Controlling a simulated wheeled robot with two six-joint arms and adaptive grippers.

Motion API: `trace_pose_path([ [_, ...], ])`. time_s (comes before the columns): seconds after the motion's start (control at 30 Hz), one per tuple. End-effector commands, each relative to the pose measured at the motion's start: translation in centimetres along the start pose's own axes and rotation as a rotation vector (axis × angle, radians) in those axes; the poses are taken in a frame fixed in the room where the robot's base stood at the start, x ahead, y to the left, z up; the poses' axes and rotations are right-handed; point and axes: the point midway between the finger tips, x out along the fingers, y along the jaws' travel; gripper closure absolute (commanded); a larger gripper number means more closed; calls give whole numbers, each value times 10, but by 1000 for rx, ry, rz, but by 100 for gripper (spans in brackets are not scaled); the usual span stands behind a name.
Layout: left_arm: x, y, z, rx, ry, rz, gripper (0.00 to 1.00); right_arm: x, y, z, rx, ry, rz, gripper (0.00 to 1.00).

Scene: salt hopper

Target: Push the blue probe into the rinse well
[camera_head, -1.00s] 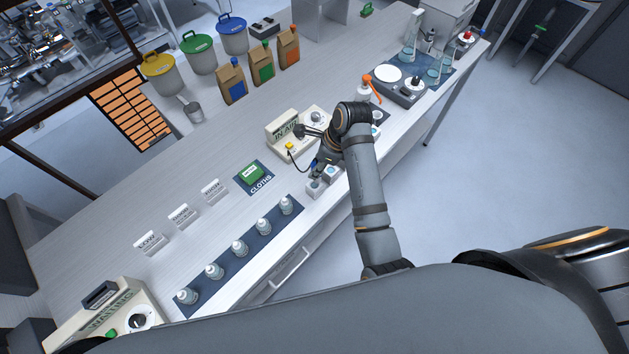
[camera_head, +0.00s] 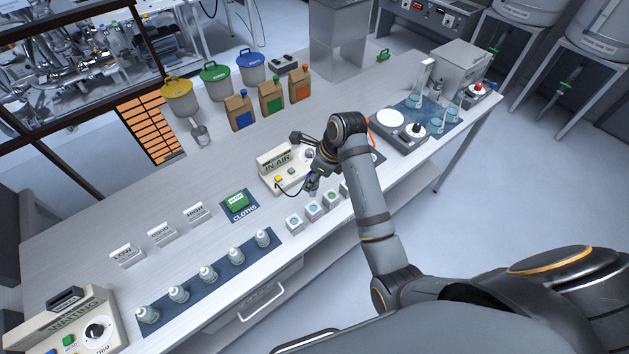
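My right arm reaches over the bench, and its gripper (camera_head: 313,181) is small and partly covered by its own wrist. It appears shut on the blue probe (camera_head: 312,186), of which only a little shows. A dark cable runs from the probe to the cream meter (camera_head: 272,172), whose sign reads IN AIR. Small pale blocks with round wells stand in a row by the bench's front edge: a left one (camera_head: 294,223), a middle one (camera_head: 313,211) and a right one (camera_head: 331,199). The probe is above and behind them. I cannot read which is the rinse well. My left gripper is out of view.
A green cloth pack (camera_head: 238,202) lies left of the meter. Several small bottles stand on a blue mat (camera_head: 188,307) at the front left. A dark balance unit (camera_head: 385,128) is to the right. Bare bench lies behind the signs.

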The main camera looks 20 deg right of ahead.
Motion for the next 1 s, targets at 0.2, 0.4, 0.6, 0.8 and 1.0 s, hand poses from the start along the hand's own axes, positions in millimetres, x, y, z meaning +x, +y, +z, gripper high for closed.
trace_pose_path([
  [0.2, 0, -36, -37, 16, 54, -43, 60, 6, 0, -3, 0, 3, 1, 100],
  [0.4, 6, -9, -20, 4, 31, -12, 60, 26, 0, -10, -1, 3, 2, 100],
  [0.6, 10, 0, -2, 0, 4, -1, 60, 44, 0, -17, -1, 3, 1, 100],
  [0.8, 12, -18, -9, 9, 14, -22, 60, 54, 0, -21, -1, 3, 1, 100],
  [1.0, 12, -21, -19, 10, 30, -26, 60, 55, 0, -21, -1, 2, 1, 100],
])
